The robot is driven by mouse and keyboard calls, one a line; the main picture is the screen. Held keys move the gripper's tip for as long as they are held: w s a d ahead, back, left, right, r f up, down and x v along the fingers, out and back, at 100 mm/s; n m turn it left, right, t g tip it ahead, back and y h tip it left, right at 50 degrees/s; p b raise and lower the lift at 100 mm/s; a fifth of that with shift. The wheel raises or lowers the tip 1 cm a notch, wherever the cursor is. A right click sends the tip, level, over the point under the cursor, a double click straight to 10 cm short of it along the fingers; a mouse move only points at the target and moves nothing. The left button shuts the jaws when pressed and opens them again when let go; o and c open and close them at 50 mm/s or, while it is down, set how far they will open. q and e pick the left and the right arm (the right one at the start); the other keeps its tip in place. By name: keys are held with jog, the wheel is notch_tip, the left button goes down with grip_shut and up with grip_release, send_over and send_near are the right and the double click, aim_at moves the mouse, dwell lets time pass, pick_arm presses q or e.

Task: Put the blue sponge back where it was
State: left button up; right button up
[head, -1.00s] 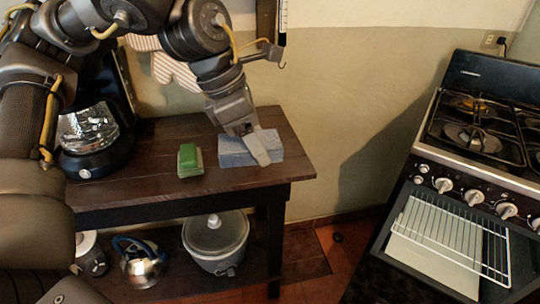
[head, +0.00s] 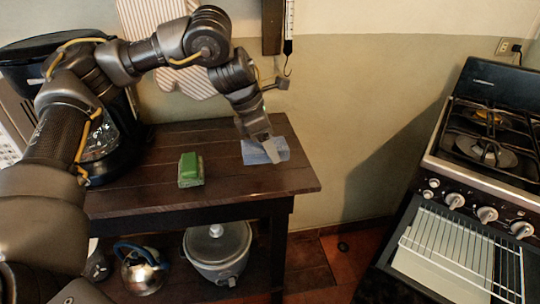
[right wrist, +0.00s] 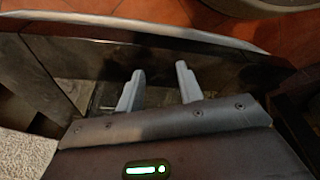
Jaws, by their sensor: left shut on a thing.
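The blue sponge (head: 253,154) is at the right end of the dark wooden table, towards the wall. It lies flat, on the tabletop or just above it; I cannot tell which. My left gripper (head: 271,156) reaches down from above and is shut on the sponge, hiding its middle. The sponge's ends show on both sides of the finger. My right gripper (right wrist: 160,72) shows in the right wrist view, with its two fingers apart and nothing between them.
A green sponge-like block (head: 190,170) lies on the table (head: 225,186) left of the blue sponge. A coffee maker (head: 104,150) stands at the left. A slow cooker (head: 217,252) and kettle (head: 142,272) are on the lower shelf. A stove (head: 478,165) with an open oven is at the right.

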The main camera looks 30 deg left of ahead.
aim_at(270, 167)
pick_arm(q)
jog(key=shift+w+f, duration=0.35)
jog(key=shift+f, duration=0.05)
jog(key=shift+w+a+f, duration=0.15)
jog(key=shift+w+f, duration=0.05)
jog(key=shift+f, duration=0.7)
jog(key=shift+w+a+f, duration=0.1)
jog(key=shift+w+f, duration=0.05)
jog(key=shift+f, duration=0.75)
pick_arm(e)
jog(key=shift+r, duration=0.15)
pick_arm(q)
jog(key=shift+f, duration=0.2)
pick_arm(e)
jog(key=shift+w+r, duration=0.25)
jog(key=shift+r, duration=0.1)
jog(key=shift+s+f, duration=0.1)
jog(key=shift+f, duration=0.05)
pick_arm(q)
jog(key=shift+f, duration=0.15)
pick_arm(e)
jog(key=shift+f, duration=0.1)
pick_arm(q)
jog(key=o, duration=0.9)
pick_arm(e)
jog(key=shift+r, duration=0.4)
